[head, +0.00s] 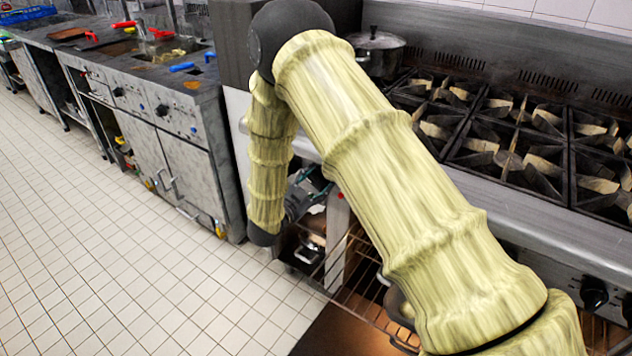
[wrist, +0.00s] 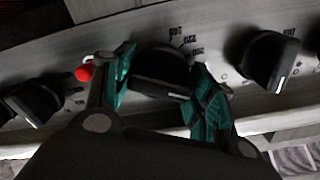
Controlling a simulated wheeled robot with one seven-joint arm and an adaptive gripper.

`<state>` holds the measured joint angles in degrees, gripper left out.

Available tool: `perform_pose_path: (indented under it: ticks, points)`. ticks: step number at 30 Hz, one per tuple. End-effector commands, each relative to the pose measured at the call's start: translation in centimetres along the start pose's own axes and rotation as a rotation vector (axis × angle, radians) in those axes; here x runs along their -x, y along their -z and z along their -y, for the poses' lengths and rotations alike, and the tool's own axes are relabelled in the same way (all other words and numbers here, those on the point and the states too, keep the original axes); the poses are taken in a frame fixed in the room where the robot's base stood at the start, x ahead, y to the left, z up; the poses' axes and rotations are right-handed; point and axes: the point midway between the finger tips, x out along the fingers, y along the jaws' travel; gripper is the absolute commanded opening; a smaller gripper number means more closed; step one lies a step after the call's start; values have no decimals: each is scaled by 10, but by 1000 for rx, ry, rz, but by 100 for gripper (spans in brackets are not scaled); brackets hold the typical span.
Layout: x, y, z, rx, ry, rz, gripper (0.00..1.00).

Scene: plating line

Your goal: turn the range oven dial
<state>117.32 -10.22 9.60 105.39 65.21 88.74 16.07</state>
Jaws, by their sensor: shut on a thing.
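In the head view my gripper (head: 317,180) is at the left end of the range front, mostly hidden behind my arm. The dial is hidden there.
Similar black knobs flank the dial on the left (wrist: 36,100) and right (wrist: 263,58). A red light (wrist: 84,73) sits beside it. The range (head: 560,220) has several burner grates and a pot (head: 378,52) on top. Wire racks (head: 365,300) show below. The tiled floor (head: 130,270) is clear.

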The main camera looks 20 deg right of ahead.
Motion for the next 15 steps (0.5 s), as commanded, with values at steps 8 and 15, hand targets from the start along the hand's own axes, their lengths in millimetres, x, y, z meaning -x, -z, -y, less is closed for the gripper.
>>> perform_pose_path:
  ticks: [8,15]
  points:
    - [0,-1,0,4,-1,1,32]
    - [0,-1,0,4,-1,1,75]
